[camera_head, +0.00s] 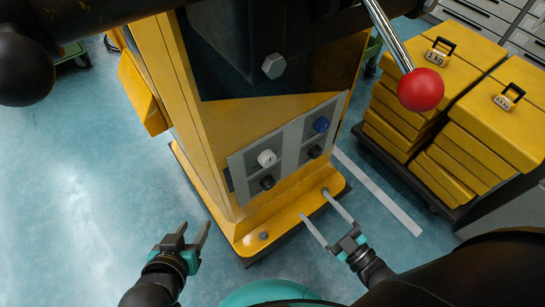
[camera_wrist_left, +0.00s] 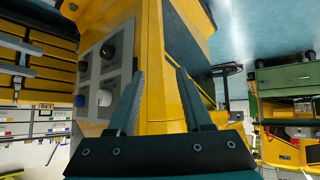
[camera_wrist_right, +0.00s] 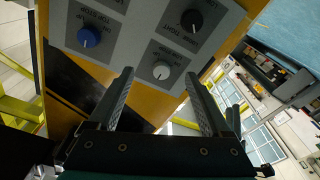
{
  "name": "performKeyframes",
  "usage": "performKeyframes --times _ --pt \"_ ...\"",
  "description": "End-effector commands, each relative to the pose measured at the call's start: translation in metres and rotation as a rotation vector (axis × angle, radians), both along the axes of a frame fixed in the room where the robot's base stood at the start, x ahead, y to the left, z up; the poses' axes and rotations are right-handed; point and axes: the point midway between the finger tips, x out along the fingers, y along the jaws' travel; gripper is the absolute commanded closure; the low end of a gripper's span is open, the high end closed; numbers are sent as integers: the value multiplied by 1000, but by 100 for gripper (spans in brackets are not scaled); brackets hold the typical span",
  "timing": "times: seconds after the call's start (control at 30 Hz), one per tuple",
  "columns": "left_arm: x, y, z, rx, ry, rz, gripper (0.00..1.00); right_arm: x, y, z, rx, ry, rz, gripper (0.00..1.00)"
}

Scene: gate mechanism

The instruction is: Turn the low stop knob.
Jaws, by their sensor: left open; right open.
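The panel (camera_head: 291,137) on the yellow gate post holds a white knob (camera_head: 266,158), a blue knob (camera_head: 321,124), and two black knobs (camera_head: 267,182) (camera_head: 315,151). My right gripper (camera_head: 316,206) is open and empty, in front of the panel's lower right. In the right wrist view, the white knob (camera_wrist_right: 161,72) appears between its fingers, apart from them; the blue knob (camera_wrist_right: 89,37) is to the left. My left gripper (camera_head: 194,230) is open and empty, left of the post's base and away from the panel.
A red ball-ended lever (camera_head: 420,90) sticks out at the upper right. Yellow weight blocks (camera_head: 462,110) stand on a dark cart at the right. The post's yellow base plate (camera_head: 275,226) has bolts near its front. The floor at the left is clear.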

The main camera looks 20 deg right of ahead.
Motion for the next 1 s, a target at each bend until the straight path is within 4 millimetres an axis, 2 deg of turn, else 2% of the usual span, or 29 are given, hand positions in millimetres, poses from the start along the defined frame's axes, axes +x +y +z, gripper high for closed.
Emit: performKeyframes --times 0.03,0.2,0.5,0.63,0.77,0.87,1.0 --pt "-2 5 0 20 39 5 50 0 -1 11 93 40 19 18" --pt "-15 23 -13 86 187 23 50 -1 1 34 455 211 71 18" --pt "-40 52 -24 174 419 59 50 -14 9 61 1031 527 121 18" --pt "-48 58 -27 192 473 67 50 -18 11 65 1169 607 124 18" --pt "-51 60 -27 198 492 70 50 -17 13 65 1222 637 123 18" --pt "-50 60 -26 198 490 71 50 -10 17 65 1229 638 124 18" --pt "-48 60 -19 195 476 72 50 12 28 65 1228 634 126 18"
